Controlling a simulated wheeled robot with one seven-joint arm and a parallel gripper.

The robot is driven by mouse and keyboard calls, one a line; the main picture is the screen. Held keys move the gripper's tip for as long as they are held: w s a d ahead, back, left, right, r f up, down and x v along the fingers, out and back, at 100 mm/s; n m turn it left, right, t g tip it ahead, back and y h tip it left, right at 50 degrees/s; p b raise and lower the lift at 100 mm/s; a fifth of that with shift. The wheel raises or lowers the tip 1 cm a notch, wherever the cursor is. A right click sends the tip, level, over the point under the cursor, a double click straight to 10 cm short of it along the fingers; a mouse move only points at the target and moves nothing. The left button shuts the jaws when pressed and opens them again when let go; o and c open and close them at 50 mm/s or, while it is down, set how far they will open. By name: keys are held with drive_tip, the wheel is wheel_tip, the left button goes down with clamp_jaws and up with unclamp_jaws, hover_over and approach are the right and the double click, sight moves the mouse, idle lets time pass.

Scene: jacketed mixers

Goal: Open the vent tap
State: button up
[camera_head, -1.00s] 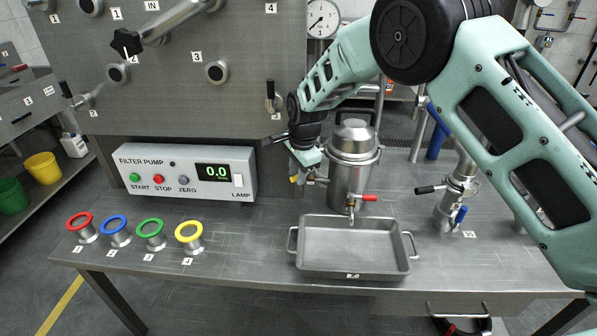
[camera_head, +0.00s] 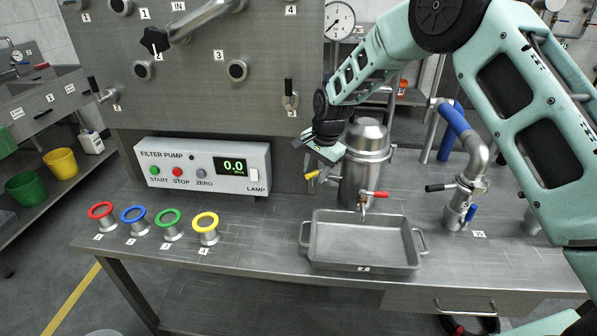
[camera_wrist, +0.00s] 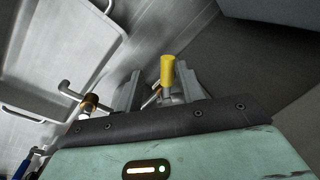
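A small tap with a yellow handle (camera_head: 313,175) sits at the left side of the steel vessel (camera_head: 366,165); no label on it is readable, so I cannot tell for sure that it is the vent tap. My gripper (camera_head: 318,160) is right by this handle, at the vessel's left. In the wrist view the yellow handle (camera_wrist: 168,70) stands between my open fingers (camera_wrist: 158,88), nearer the right one. I cannot tell whether a finger touches it. A red-handled tap (camera_head: 373,194) is low on the vessel's front, above the steel tray (camera_head: 365,266).
The filter pump box (camera_head: 203,170) stands left of the vessel, reading 0.0. Several coloured rings on stands (camera_head: 168,223) are at the front left. A pipe with a black-handled valve (camera_head: 460,190) rises at the right. The panel (camera_head: 210,95) is behind. The bench front is clear.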

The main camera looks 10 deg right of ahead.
drive_tip(key=s+d+r+n+g, duration=0.1)
drive_tip(key=d+r+n, duration=0.2)
drive_tip(key=r, duration=0.6)
drive_tip(key=s+d+r+n, duration=0.2)
drive_tip(key=d+r+n, duration=0.15)
drive_tip(key=r, duration=0.45)
drive_tip(key=s+a+n, duration=0.2)
drive_tip(key=s+a, duration=0.2)
drive_tip(key=s, duration=0.3)
drive_tip(key=s+a+r+n+p, duration=0.1)
drive_tip(key=s+a+n, duration=0.1)
drive_tip(key=s+a, duration=0.3)
drive_tip(key=s+a+r+n+p, duration=0.1)
drive_tip(key=s+a+n, duration=0.2)
drive_tip(key=s, duration=0.8)
drive_tip(key=shift+a+r+g, duration=0.2)
drive_tip(key=shift+a+g, duration=0.2)
drive_tip(key=shift+a, duration=0.3)
